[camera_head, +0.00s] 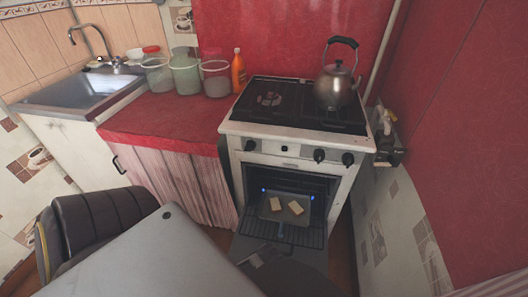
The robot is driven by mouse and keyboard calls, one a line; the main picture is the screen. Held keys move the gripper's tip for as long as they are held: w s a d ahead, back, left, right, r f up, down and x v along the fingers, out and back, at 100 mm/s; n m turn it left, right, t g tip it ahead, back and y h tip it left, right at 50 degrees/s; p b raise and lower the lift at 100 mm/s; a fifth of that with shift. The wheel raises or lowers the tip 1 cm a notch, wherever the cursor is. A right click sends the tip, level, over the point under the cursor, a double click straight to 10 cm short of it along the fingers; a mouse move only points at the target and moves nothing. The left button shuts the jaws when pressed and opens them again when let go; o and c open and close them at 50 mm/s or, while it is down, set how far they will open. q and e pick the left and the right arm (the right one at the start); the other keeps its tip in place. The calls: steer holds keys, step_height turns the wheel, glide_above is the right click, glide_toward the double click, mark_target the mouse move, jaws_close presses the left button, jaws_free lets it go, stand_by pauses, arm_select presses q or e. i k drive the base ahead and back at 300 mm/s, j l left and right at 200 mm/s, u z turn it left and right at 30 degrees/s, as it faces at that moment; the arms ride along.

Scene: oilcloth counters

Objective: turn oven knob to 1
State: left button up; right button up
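The white stove (300,136) stands at the right of the counter. Its front panel carries dark knobs: one at the left (250,145), one right of the middle (319,155) and one at the far right (347,159). A smaller dark part (284,149) sits near the panel's middle. Number marks are too small to read, so I cannot tell any knob's setting. The oven (288,181) below is open, with two pale bread-like slices (296,208) on a tray inside. Neither of my grippers shows in this view.
A metal kettle (336,86) stands on the back right of the stovetop. Jars (186,76) and an orange bottle (238,72) line the red counter (170,118). A dark padded chair (95,225) and a grey surface (165,250) fill the lower left.

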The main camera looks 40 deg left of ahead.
mark_target(251, 144)
steer(key=u, duration=1.5)
